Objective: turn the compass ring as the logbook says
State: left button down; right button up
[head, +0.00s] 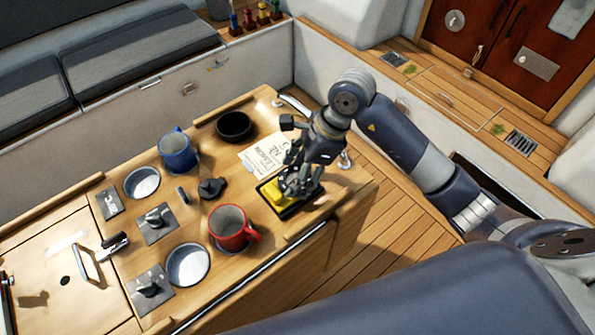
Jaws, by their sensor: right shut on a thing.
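A yellow block-like body on a black base (269,192), which looks like the compass, sits near the right end of the wooden table. My right gripper (296,187) reaches down over it, its fingers shut on the compass ring. The fingers hide most of the ring and any marks on it. A white sheet with large handwriting (257,160), which looks like the logbook page, lies just behind; my gripper covers its right part and I cannot read it surely. My left gripper is not in view.
A red mug (229,231) stands close left of the compass, with a black knob-like thing (211,188) beyond it. The table's front edge (290,247) is close.

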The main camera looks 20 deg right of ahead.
jog(key=shift+w+f+n+b, duration=0.1)
jog(key=shift+f+n+b, duration=0.1)
jog(key=shift+n+b, duration=0.35)
jog(key=n+g+b, duration=0.1)
jog(key=n+b, duration=0.1)
jog(key=b, duration=0.2)
jog(key=n+g+b, duration=0.1)
jog(key=n+b, duration=0.2)
jog(key=b, duration=0.2)
jog(key=shift+w+n+g+b, duration=0.15)
jog(key=shift+n+g+b, duration=0.1)
jog(key=shift+g+b, duration=0.05)
jog(key=shift+r+n+g+b, duration=0.15)
jog(key=shift+n+g+b, duration=0.25)
jog(key=shift+n+b, duration=0.8)
jog(key=o, duration=1)
jog(key=shift+a, duration=0.1)
jog(key=shift+o, duration=0.2)
jog(key=shift+r, duration=0.15)
jog(key=v, duration=1.1)
jog(key=shift+r, duration=0.45)
